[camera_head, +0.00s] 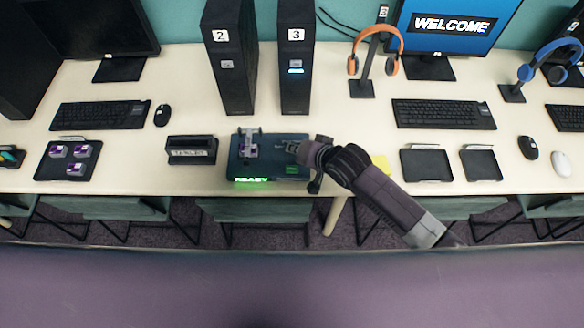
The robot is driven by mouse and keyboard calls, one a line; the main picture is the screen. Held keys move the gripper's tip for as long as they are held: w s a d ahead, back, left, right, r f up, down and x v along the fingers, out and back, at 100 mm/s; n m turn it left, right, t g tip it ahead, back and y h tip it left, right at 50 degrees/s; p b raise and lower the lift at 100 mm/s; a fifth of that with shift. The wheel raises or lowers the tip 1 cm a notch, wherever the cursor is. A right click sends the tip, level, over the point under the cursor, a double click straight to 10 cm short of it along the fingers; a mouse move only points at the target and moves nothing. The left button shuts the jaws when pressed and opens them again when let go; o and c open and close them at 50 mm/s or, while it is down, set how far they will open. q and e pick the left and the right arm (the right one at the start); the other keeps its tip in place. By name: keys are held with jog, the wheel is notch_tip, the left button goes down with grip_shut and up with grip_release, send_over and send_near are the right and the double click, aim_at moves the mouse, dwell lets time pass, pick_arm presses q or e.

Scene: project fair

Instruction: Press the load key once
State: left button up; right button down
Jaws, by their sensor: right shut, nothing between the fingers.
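A dark teal device (240,170) with a lit green display that seems to read READY stands near the table's front edge. A grey bracket (249,141) with a small purple and white piece (250,150) sits on its left part. My right gripper (290,146) is over the right part of the device, shut and empty, with its arm coming in from the right. I cannot make out the load key; the gripper covers part of the device's top. Whether the fingertips touch the device cannot be told. My left gripper is not in view.
A black holder (192,150) stands left of the device, and a tray (48,172) with purple pieces lies farther left. Two black towers (229,60) and (296,80) stand behind. Headphones (375,45) hang on a stand. Empty dark trays (426,165) lie right of my arm.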

aim_at(294, 170)
jog(key=shift+f+b, duration=3.95)
jog(key=shift+b, duration=0.1)
jog(key=shift+f, duration=0.4)
jog(key=shift+f, duration=0.4)
jog(key=shift+f, duration=0.45)
jog(key=shift+r, duration=0.1)
jog(key=shift+r+p, duration=0.75)
jog(key=shift+p, duration=0.05)
jog(key=shift+r, duration=0.1)
